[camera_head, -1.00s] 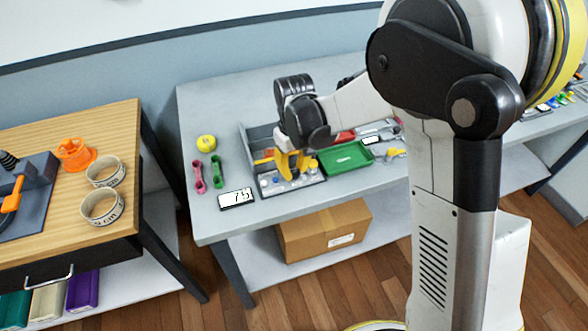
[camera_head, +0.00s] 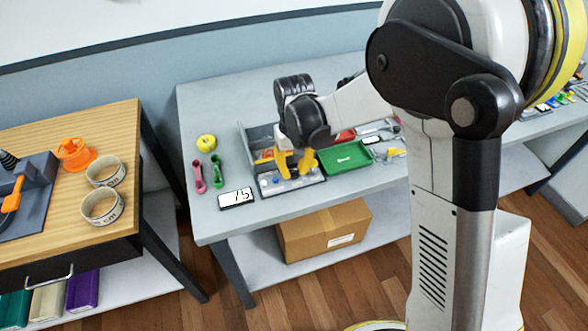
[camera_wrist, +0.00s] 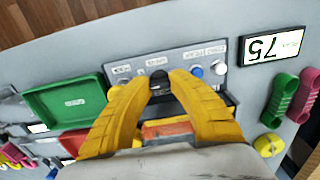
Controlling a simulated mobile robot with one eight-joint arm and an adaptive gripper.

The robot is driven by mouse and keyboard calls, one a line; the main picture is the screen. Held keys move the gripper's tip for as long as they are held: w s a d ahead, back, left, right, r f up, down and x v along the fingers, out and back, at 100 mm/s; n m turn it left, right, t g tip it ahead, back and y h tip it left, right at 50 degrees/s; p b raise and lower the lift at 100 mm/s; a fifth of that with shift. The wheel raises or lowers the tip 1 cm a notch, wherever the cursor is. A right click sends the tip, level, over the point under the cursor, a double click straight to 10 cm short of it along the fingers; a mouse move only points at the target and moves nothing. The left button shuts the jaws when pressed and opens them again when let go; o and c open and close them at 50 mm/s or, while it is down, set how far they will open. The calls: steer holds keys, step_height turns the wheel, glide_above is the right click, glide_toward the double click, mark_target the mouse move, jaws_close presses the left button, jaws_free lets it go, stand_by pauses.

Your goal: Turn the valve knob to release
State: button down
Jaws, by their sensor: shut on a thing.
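A black valve knob (camera_wrist: 159,78) stands on the grey control panel (camera_wrist: 216,52) in the wrist view. My gripper (camera_wrist: 160,84), with yellow fingers, is shut on the knob, one finger on each side. In the head view my gripper (camera_head: 294,172) reaches down to the front of the panel (camera_head: 314,181), and the knob is hidden behind the fingers. A white display (camera_wrist: 273,46) beside the panel reads 75; it also shows in the head view (camera_head: 236,198).
A blue button (camera_wrist: 197,71) and a white button (camera_wrist: 218,68) sit near the knob. A green tray (camera_head: 345,158) lies to the right. The bench front is clear.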

mark_target(294, 170)
steer(key=c, duration=1.5)
jaws_free()
steer(key=shift+o, duration=0.2)
steer(key=shift+r, duration=0.1)
steer(key=shift+r, duration=3.9)
steer(key=s+d+r+m+t, duration=0.1)
steer(key=s+d+r+t, duration=0.2)
steer(key=s+d+r, duration=0.45)
steer(key=s+d+r+m+t, duration=0.1)
steer(key=s+d+t, duration=0.3)
steer(key=s+d, duration=0.4)
steer(key=s+m, duration=0.1)
steer(key=s, duration=0.1)
steer(key=shift+s+r, duration=0.3)
steer(key=shift+r, duration=0.1)
